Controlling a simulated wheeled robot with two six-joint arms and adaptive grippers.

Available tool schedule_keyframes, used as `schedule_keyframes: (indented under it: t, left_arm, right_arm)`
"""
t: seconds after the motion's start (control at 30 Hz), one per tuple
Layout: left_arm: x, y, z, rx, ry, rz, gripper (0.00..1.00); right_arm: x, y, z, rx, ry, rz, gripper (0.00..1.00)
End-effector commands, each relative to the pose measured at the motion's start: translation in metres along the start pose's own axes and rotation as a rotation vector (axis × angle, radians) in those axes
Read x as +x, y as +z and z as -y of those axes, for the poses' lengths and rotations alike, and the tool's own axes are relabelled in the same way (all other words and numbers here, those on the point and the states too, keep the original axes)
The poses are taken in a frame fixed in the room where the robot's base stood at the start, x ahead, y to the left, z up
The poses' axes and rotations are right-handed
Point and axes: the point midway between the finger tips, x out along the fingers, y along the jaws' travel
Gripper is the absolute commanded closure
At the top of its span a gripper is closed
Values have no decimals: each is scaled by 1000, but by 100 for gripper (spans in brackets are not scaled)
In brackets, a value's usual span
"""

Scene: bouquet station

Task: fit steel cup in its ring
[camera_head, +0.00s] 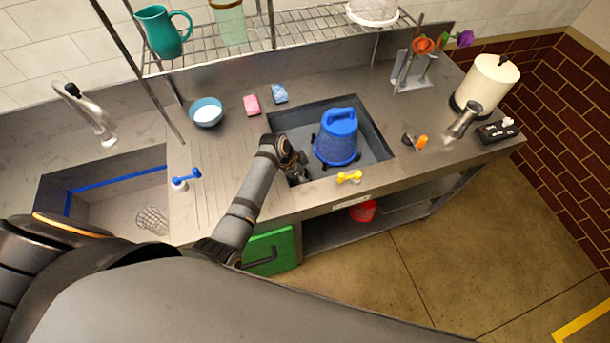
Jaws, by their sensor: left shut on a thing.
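My left gripper (298,174) reaches down into the left part of the sunken basin (377,137) in the counter. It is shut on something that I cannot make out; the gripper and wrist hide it. A grey metallic cylinder (463,121), perhaps the steel cup, leans at a tilt at the right end of the counter, well apart from my left gripper. I cannot pick out its ring for certain. My right gripper is not in view.
A large blue bucket-like vessel (337,144) stands in the basin just right of my gripper. A yellow piece (349,177) sits at the front edge. A blue bowl (206,112), sponges (251,104) and a white canister (489,82) stand around. The counter's left part is mostly clear.

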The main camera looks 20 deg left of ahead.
Motion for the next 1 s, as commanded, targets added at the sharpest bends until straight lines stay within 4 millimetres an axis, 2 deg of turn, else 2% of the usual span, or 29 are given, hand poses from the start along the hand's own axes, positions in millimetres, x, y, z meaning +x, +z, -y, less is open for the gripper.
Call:
schedule_keyframes:
  t: [0.43,0.47,0.67,1.0]
  left_arm:
    - [4,2,0,0,0,0,81]
    - [4,2,0,0,0,0,46]
    - [4,2,0,0,1,0,20]
    - [1,2,-2,-1,5,0,20]
  right_arm:
    - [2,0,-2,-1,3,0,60]
    - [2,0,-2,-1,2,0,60]
    - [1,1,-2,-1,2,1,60]
    - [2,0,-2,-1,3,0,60]
